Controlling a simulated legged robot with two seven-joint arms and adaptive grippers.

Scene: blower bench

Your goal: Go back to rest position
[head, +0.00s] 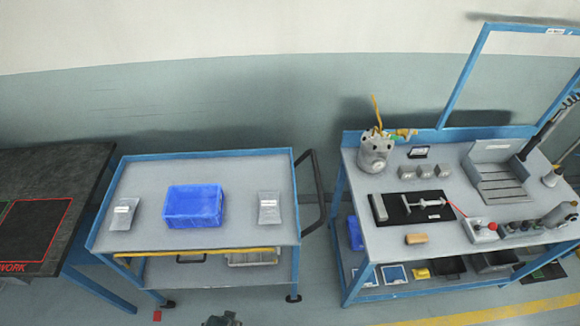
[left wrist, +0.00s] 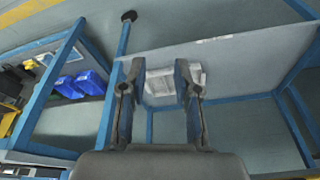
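My left gripper (left wrist: 157,75) shows in the left wrist view with its two fingers apart and nothing held between them. A pale, printed flat thing (left wrist: 174,84) lies beyond the fingertips, apart from them as far as I can tell. A small dark shape (head: 222,319) at the bottom edge of the head view may be part of my left gripper, but too little shows to be sure. My right gripper is in neither view.
A blue-framed cart (head: 150,180) holds a blue bin (head: 193,206) between two grey packets (head: 123,214) (head: 269,209). To its right, a blue workbench (head: 362,245) bears tools and a metal canister (head: 375,153). A dark table (head: 60,170) stands left. Floor shows in front.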

